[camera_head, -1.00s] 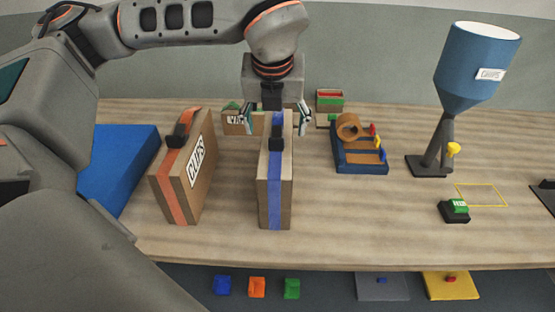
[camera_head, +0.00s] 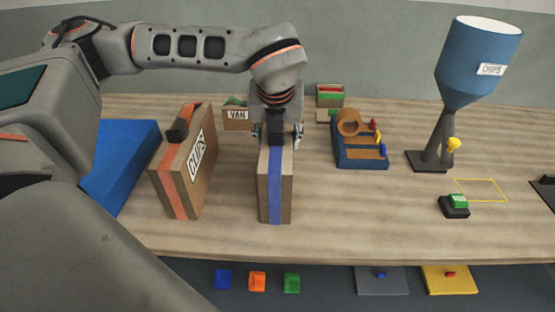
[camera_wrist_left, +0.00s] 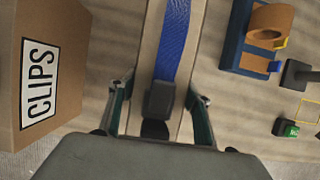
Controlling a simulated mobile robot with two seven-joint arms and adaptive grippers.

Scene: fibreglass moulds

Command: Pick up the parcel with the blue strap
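The parcel with the blue strap (camera_head: 273,190) is a narrow brown box standing upright on the table, with a dark handle on top. In the left wrist view the blue strap (camera_wrist_left: 174,40) runs up to the dark handle. My left gripper (camera_head: 278,138) is above the parcel's top, pointing down. In the left wrist view its fingers (camera_wrist_left: 158,108) are apart, one on each side of the parcel's top, with slim gaps visible. It is open and does not grip the parcel. My right gripper is not in view.
An orange-strapped box labelled CLIPS (camera_head: 190,165) stands close to the left. A blue tray with a brown roll (camera_head: 350,124) is to the right. A blue hopper (camera_head: 475,60) stands further right. A small VAN box (camera_head: 237,118) is behind.

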